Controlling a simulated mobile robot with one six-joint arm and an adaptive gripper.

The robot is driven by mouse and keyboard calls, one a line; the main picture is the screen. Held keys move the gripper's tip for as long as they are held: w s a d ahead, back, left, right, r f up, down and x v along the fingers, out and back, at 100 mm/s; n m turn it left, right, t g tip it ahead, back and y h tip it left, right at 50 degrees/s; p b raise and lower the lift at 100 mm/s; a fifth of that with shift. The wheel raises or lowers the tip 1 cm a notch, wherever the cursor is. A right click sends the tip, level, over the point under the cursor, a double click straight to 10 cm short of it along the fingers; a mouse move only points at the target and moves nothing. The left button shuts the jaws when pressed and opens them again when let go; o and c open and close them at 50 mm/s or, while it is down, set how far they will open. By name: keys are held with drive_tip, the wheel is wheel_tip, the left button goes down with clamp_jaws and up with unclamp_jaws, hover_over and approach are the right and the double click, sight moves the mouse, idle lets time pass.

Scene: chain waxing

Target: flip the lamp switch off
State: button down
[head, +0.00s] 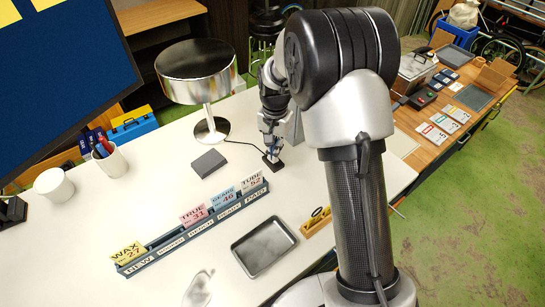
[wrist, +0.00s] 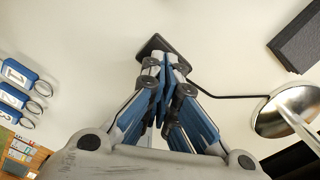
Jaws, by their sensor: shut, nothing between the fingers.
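The lamp (head: 200,85), with a chrome drum shade and a round base, stands on the white table. Its base also shows at the right of the wrist view (wrist: 288,110). A black cord runs from it to the small black switch box (head: 273,164). In the wrist view the switch box (wrist: 154,43) lies just beyond my fingertips, which hide part of it. My gripper (head: 270,152) is shut and empty, pointing down at the switch; its blue-sided fingers meet in the wrist view (wrist: 168,60). I cannot tell whether they touch the switch. The rocker position is hidden.
A grey block (head: 208,163) lies between lamp and card rack (head: 195,228). A metal tray (head: 264,246) and a yellow holder (head: 317,222) are nearer. A pen cup (head: 110,160) stands left. White table around the switch is mostly clear.

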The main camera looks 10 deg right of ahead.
drive_tip(key=shift+f+b, duration=0.75)
drive_tip(key=shift+f, duration=0.4)
idle(0.5)
drive_tip(key=shift+r+p, duration=2.35)
drive_tip(key=shift+r, duration=1.15)
